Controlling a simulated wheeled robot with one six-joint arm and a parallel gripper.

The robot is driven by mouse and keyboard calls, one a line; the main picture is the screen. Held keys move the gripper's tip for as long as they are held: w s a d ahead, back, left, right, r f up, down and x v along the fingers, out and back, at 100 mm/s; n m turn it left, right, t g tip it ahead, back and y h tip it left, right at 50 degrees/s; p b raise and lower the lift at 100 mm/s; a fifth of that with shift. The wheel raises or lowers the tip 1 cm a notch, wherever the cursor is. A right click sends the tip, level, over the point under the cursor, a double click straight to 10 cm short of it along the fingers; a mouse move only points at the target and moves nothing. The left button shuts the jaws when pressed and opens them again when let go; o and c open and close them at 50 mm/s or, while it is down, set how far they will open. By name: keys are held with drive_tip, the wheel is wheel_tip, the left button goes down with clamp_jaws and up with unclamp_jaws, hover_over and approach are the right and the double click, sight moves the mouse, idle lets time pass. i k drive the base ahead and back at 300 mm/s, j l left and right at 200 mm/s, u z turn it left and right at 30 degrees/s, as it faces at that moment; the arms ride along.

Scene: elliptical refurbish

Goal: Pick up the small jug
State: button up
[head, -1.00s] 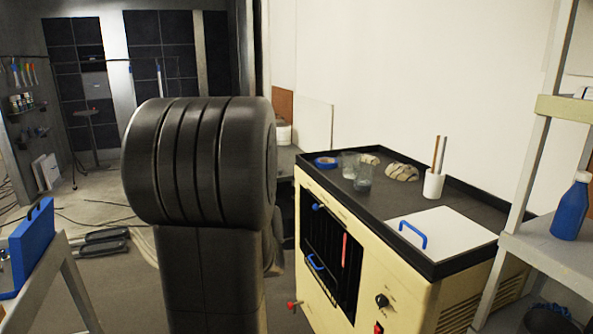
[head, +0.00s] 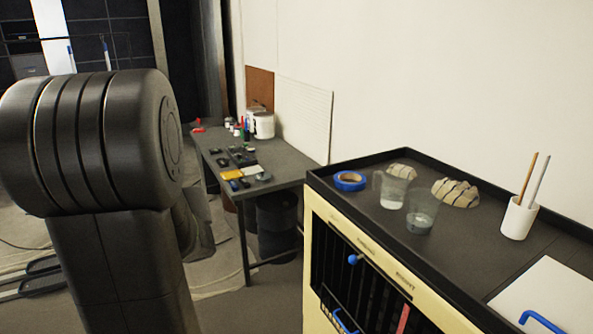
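Two clear vessels stand upright, close together, on the dark top of the cream cabinet (head: 330,172) at right. The rear-left one, a small clear jug (head: 394,190), seems to have a handle on its left side. The front-right one is a clear beaker-like cup (head: 421,214) with a greyish lower part. Which of them the task calls the small jug is not certain, but the handle points to the rear-left one. My gripper is out of view; only a thick dark part of my arm shows at left, well apart from the vessels.
Around the vessels lie blue tape (head: 349,181), two striped lumps (head: 455,193) and a white cup (head: 518,218) with two sticks. A raised rim edges the cabinet top. A white panel (head: 550,295) lies at front right. A cluttered grey table (head: 285,172) stands behind.

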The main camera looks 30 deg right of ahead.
sight(395, 183)
drive_tip(key=i+j+z, duration=0.1)
drive_tip(key=i+z, duration=0.35)
drive_tip(key=i+j+z, duration=0.3)
drive_tip(key=i+z, duration=0.2)
drive_tip(key=i+j+z, duration=0.1)
drive_tip(key=z, duration=0.35)
drive_tip(key=i+j+z, duration=0.15)
drive_tip(key=z, duration=0.35)
drive_tip(key=i+j+z, duration=0.15)
drive_tip(key=z, duration=0.3)
drive_tip(key=j+z, duration=0.25)
drive_tip(key=z, duration=0.2)
drive_tip(key=i+j+z, duration=0.15)
drive_tip(key=j+z, duration=0.2)
drive_tip(key=z, duration=0.15)
drive_tip(key=j+z, duration=0.75)
drive_tip(key=z, duration=0.2)
drive_tip(key=i+j, duration=0.05)
